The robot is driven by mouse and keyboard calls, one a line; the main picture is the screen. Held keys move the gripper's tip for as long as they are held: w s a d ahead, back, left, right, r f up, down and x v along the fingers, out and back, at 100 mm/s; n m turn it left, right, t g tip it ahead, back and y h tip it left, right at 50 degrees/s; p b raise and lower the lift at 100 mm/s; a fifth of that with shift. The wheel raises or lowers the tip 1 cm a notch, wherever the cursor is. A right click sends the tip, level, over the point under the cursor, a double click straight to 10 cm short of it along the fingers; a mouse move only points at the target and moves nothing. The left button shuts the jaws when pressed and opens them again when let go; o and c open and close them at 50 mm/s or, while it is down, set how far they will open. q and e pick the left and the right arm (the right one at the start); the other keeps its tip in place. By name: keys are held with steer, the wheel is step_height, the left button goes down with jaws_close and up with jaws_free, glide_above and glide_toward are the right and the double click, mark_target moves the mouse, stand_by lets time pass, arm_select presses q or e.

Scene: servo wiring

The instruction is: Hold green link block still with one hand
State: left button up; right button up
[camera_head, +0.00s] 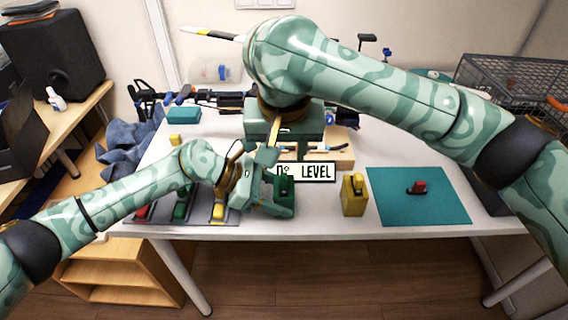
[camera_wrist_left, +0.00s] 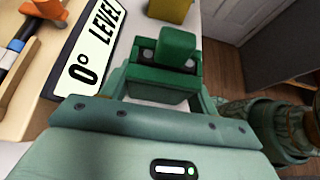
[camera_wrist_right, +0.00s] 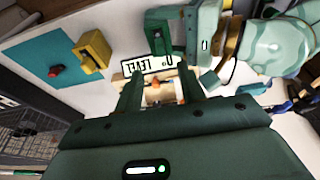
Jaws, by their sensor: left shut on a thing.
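The green link block (camera_head: 284,192) stands near the table's front edge. In the left wrist view the green link block (camera_wrist_left: 175,52) sits between the fingers of my left gripper (camera_wrist_left: 163,85), which is shut on it. In the right wrist view the block (camera_wrist_right: 157,38) shows beyond the fingers, beside my left gripper. My right gripper (camera_wrist_right: 160,92) is above the table behind the block. Its fingers are apart with nothing between them, and it does not touch the block. The block's lower part is partly hidden by the left gripper.
A "0° LEVEL" sign (camera_head: 308,171) lies behind the block, before a wooden tray (camera_head: 343,158). A yellow block (camera_head: 354,196) stands to the right. A teal mat (camera_head: 440,205) bears a red piece (camera_head: 417,187). A tray of coloured pieces (camera_head: 204,211) is left. A wire basket (camera_head: 520,80) stands back right.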

mark_target(284, 176)
steer(key=x, duration=0.9)
steer(key=shift+f, duration=0.1)
jaws_close()
